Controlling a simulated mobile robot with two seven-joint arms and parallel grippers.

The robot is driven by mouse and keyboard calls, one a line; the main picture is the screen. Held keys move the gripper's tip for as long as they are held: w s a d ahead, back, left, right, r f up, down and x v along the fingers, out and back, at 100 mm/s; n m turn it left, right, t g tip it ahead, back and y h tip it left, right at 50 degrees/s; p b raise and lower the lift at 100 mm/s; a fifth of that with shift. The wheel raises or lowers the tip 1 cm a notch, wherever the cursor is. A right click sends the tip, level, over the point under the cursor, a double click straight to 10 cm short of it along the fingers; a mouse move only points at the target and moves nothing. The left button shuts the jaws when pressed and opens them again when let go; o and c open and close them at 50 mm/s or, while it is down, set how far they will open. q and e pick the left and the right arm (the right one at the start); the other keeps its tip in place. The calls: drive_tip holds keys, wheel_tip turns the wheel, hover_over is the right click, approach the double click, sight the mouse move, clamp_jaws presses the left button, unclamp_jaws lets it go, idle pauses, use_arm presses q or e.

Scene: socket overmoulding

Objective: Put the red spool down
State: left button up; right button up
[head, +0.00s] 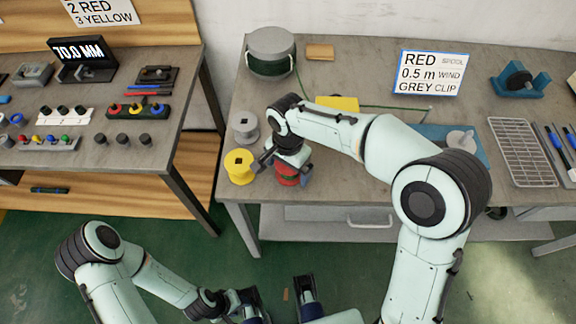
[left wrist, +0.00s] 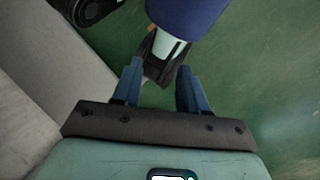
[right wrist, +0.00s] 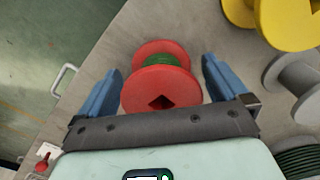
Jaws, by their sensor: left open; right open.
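The red spool (right wrist: 160,92), with some green cord wound on its core, stands on the grey table near its front left edge. In the head view the red spool (head: 288,174) is partly covered by my right gripper (head: 282,164). In the right wrist view my right gripper (right wrist: 160,85) is open, with one blue finger on each side of the spool and a visible gap to both. My left gripper (left wrist: 155,85) is open and empty, low over the green floor, away from the table.
A yellow spool (head: 239,166) stands left of the red one, with a grey spool (head: 244,126) behind it. A large drum of green cord (head: 271,54) is at the back left. A sign (head: 431,74), a yellow block (head: 338,103) and a wire rack (head: 522,152) are on the table.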

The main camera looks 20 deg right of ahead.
wheel_tip(320, 180, up, 12)
drive_tip(key=p, duration=0.2)
drive_tip(key=shift+r, duration=0.2)
idle(0.5)
